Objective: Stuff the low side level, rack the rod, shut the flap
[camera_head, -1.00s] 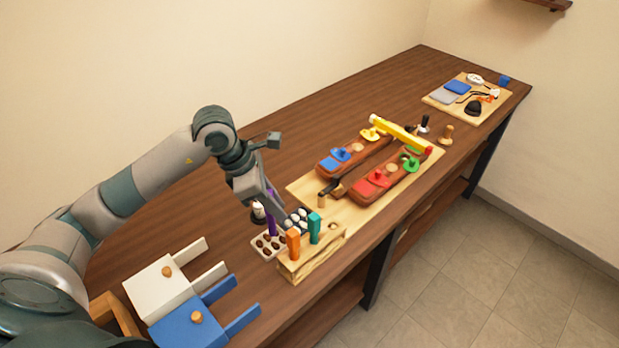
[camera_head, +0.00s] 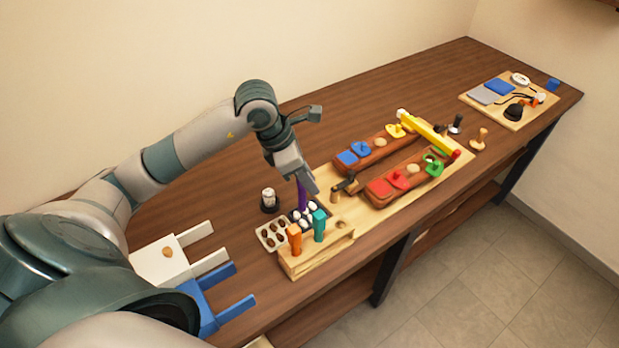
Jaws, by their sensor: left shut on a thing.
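My left gripper (camera_head: 298,177) is shut on the purple rod (camera_head: 302,196) and holds it upright over the dark tray of white wads (camera_head: 310,208). Whether the rod's tip touches the tray is hidden. The wooden rack (camera_head: 317,257) in front carries an orange-handled rod (camera_head: 295,239) and a teal-handled rod (camera_head: 319,225); a hole shows at its right end. Two long brown panels lie on a pale board (camera_head: 350,214). The back panel has a blue flap (camera_head: 347,158) and a yellow flap (camera_head: 395,131); the front one has a red flap (camera_head: 379,188) and a green flap (camera_head: 434,168). My right gripper is out of view.
A yellow bar (camera_head: 428,133) lies across the panels' far end. A pale tray of brown wads (camera_head: 271,235) sits beside the rack, a small dark jar (camera_head: 269,201) behind it. White (camera_head: 160,261) and blue (camera_head: 217,303) forked pieces lie near left.

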